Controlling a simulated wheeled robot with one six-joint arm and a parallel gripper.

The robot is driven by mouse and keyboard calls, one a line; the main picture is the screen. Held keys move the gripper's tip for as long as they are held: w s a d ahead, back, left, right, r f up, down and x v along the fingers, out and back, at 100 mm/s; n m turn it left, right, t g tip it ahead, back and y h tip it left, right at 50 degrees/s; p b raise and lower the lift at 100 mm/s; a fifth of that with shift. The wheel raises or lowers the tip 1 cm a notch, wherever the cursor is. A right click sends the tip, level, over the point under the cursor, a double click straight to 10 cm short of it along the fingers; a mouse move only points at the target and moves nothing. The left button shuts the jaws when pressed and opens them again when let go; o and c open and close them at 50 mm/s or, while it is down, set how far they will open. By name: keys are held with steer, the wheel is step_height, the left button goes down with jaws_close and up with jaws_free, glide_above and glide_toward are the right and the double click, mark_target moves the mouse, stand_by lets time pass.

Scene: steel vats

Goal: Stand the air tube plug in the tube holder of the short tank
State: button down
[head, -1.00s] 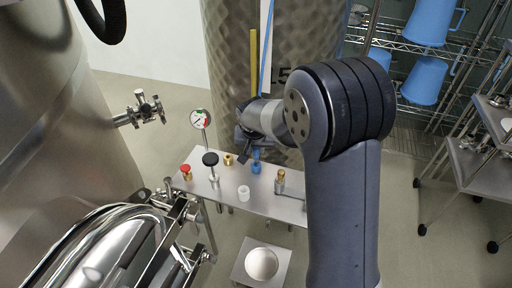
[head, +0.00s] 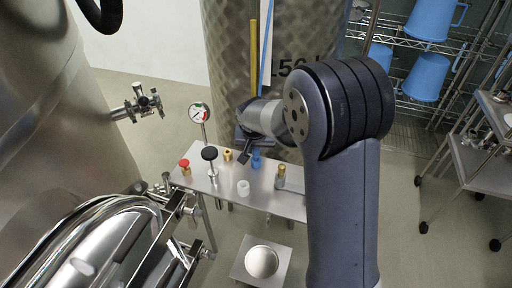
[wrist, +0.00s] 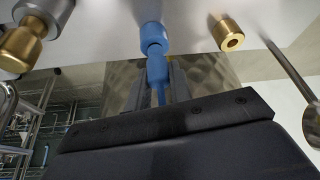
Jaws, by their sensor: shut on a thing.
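The blue air tube plug (wrist: 157,69) is between the fingers of my gripper (wrist: 156,80) in the wrist view, with its blue tube trailing back from it. My gripper is shut on it. A blue tube holder (wrist: 152,34) on the steel plate lines up with the plug's end. The two meet or overlap in this view, and I cannot tell how far the plug is seated. In the head view my gripper (head: 246,151) is at the plate's back edge, beside the blue holder (head: 256,162). My wrist partly hides the plug there.
A gauge (head: 198,112) stands behind. A tall tank (head: 226,65) rises behind my gripper.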

steer(key=c, duration=1.2)
jaws_free()
steer(key=shift+f, duration=0.1)
steer(key=v, duration=1)
steer(key=shift+s+r, duration=0.1)
steer(key=shift+r, duration=0.3)
steer(key=shift+f, duration=0.1)
steer(key=x, duration=1)
steer(key=shift+f, duration=0.25)
steer(key=shift+r+p, duration=0.45)
